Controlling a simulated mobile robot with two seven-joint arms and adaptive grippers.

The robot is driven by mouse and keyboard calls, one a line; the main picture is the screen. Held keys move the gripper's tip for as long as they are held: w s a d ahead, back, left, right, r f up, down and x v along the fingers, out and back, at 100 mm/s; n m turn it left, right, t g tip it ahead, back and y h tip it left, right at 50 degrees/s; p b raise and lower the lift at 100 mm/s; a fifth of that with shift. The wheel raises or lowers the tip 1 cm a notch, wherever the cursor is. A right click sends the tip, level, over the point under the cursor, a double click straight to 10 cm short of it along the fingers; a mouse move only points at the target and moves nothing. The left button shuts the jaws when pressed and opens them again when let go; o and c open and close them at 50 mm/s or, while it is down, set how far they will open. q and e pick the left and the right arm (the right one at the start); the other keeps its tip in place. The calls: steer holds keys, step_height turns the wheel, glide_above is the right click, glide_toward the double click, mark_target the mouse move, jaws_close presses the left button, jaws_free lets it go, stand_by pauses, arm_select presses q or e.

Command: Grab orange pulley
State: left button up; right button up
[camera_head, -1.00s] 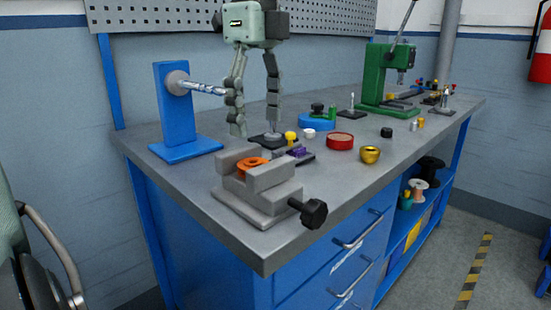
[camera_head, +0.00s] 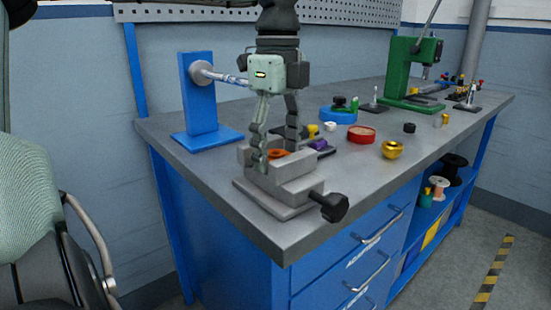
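The orange pulley (camera_head: 278,154) sits in the slot of the grey vise (camera_head: 290,190) near the front left corner of the workbench. Only part of it shows between the vise jaws and my gripper. My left gripper (camera_head: 274,160) points down at the vise, with its fingers spread. One finger stands in front of the vise's left jaw, and the other is at the far side of the orange pulley. I cannot tell whether either finger touches it. My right gripper is not in view.
A blue stand with a metal rod (camera_head: 198,100) is left of the vise. A red-rimmed dish (camera_head: 361,134), a gold cup (camera_head: 392,149) and a green press (camera_head: 412,75) stand to the right.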

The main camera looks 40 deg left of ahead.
arm_select(q)
steer(key=c, duration=1.1)
steer(key=shift+r, duration=0.1)
